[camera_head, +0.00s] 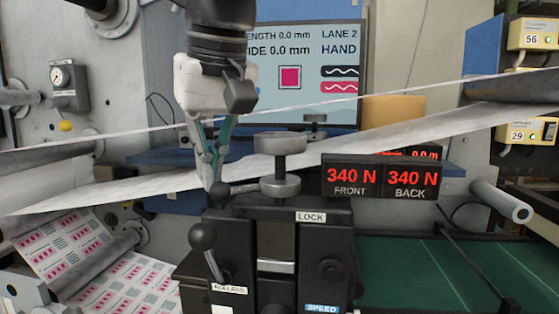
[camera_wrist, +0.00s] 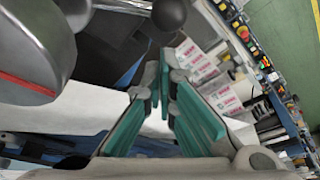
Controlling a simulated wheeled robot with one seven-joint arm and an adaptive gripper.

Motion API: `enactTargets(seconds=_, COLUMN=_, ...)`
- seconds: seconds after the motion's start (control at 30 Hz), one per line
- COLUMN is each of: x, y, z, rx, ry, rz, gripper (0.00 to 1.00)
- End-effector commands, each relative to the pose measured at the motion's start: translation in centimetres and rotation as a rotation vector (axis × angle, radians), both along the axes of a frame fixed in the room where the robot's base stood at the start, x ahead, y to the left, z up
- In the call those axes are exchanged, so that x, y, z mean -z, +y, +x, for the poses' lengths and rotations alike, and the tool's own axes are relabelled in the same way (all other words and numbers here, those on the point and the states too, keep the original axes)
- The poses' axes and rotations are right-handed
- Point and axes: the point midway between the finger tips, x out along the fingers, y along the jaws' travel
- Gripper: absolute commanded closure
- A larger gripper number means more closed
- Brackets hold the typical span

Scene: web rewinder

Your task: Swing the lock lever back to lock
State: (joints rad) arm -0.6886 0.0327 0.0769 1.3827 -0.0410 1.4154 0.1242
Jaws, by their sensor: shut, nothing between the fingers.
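The lock lever is a short dark arm with a black ball knob (camera_head: 220,191), pointing left from the round metal clamp (camera_head: 281,186) above the LOCK label (camera_head: 311,217). My gripper (camera_head: 213,178) points down, its shut fingers at the knob's upper left. In the head view the tips overlap or nearly meet the knob; I cannot tell whether they touch. In the wrist view the ball knob (camera_wrist: 168,14) is at the top, beyond the shut, empty teal fingers (camera_wrist: 164,68). The metal clamp with a red line (camera_wrist: 30,62) fills the upper left there.
A second ball-topped lever (camera_head: 203,238) stands by the ROLLERS label, below my gripper. The pale web (camera_head: 400,132) slopes across behind the clamp. Red tension displays (camera_head: 350,177) stand to the right. A screen (camera_head: 310,70) is behind. Printed labels (camera_head: 75,245) lie lower left.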

Motion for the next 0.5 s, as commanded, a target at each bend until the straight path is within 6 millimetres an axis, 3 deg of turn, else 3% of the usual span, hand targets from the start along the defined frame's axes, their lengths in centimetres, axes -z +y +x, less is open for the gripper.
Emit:
enactTargets(seconds=0.13, x=-0.33, y=-0.74, z=-1.17, rx=-0.001, ry=0.001, rz=-0.001, gripper=1.0)
enactTargets(seconds=0.5, x=-0.3, y=-1.01, z=-1.4, rx=-0.001, ry=0.001, rz=-0.001, gripper=1.0)
